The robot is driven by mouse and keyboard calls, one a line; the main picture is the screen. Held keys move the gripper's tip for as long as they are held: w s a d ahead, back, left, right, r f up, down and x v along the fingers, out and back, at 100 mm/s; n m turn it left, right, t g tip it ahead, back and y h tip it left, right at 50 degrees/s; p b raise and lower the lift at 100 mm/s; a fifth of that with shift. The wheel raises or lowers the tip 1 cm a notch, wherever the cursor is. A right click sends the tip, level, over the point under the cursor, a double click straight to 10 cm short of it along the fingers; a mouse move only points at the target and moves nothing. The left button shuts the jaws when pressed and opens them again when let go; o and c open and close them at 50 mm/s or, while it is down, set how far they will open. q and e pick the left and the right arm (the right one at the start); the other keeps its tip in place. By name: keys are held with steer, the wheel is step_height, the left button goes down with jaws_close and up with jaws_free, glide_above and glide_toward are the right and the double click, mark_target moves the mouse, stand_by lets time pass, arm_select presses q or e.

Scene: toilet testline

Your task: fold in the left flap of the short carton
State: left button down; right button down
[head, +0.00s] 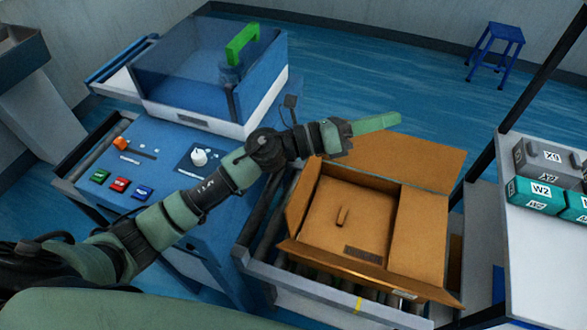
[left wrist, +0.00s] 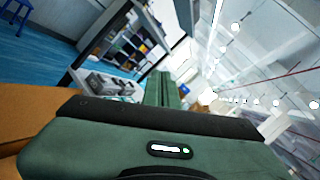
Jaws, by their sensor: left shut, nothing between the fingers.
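The short brown carton (head: 345,260) sits open on a roller conveyor, right of centre in the head view. Its left flap (head: 302,196) stands up along the left side, leaning outward. The back flap (head: 415,158) is spread open away from me. A right-hand panel (head: 420,232) lies over the right part of the carton. A flat brown piece (head: 345,212) with a dark slot shows inside. My left gripper (head: 397,118) is shut and empty, above the back flap and pointing right. It also shows in the left wrist view (left wrist: 163,88). My right gripper is out of view.
A white table (head: 550,250) with grey and teal boxes (head: 537,193) stands at the right. A blue stool (head: 497,45) is far behind.

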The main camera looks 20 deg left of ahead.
arm_select(q)
step_height(320, 180, down, 4)
steer(key=m+g+y, duration=0.1)
steer(key=m+g, duration=0.4)
steer(key=m, duration=0.1)
steer(key=m+g+y, duration=0.5)
steer(key=m+y, duration=0.3)
steer(key=y, duration=0.5)
glide_toward(306, 183)
steer(key=s+f+b, duration=0.1)
steer(key=b, duration=0.1)
steer(key=f+b, duration=0.1)
steer(key=shift+s+a+f+b, duration=0.25)
steer(key=shift+s+f+b, duration=0.1)
steer(key=shift+s+f, duration=0.05)
